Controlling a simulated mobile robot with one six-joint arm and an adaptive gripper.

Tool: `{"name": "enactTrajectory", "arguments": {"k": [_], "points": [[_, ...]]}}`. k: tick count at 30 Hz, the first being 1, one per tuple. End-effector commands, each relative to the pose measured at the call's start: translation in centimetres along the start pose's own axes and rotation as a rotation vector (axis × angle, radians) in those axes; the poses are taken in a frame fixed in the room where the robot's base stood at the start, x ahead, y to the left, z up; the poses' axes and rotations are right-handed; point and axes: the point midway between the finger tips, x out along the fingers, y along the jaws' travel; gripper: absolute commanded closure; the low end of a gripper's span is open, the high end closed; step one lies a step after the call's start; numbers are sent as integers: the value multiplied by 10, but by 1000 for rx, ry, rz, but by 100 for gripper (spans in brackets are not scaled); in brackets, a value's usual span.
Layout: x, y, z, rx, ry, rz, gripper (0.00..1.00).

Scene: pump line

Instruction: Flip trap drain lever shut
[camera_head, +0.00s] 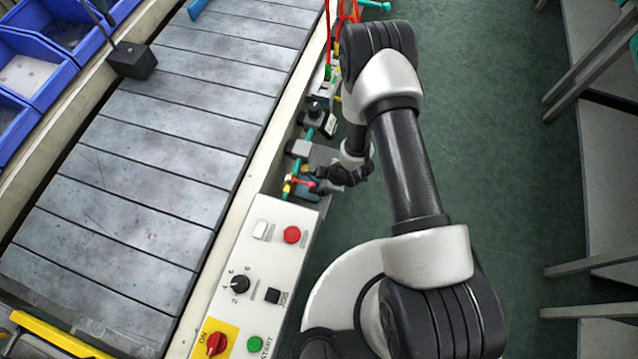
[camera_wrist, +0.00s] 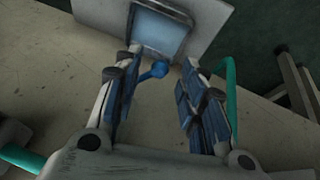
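In the head view my gripper (camera_head: 322,183) is low beside the line's edge, close to a small red lever-like part (camera_head: 302,182) with yellow and green fittings around it. In the wrist view my gripper (camera_wrist: 160,80) is open, its two blue-padded fingers well apart. A blue ball-ended lever (camera_wrist: 156,71) shows between the fingertips, nearer the left finger, below a pale plate with a blue-grey panel (camera_wrist: 160,27). Nothing is seen gripped. I cannot tell which of these parts is the trap drain lever, nor its exact position.
A control box (camera_head: 262,262) with buttons and knobs stands just in front of the fittings. The slatted conveyor (camera_head: 150,150) lies left of them. A green hose (camera_wrist: 231,95) runs right of my fingers in the wrist view.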

Motion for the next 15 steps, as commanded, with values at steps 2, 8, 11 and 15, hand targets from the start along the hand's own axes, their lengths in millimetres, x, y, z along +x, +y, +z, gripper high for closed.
{"name": "enactTrajectory", "arguments": {"k": [2,8,11,15], "points": [[6,0,0,0,0,0,62],[9,0,0,1,0,1,62],[9,0,0,1,0,1,62],[9,0,0,1,0,1,69]]}}
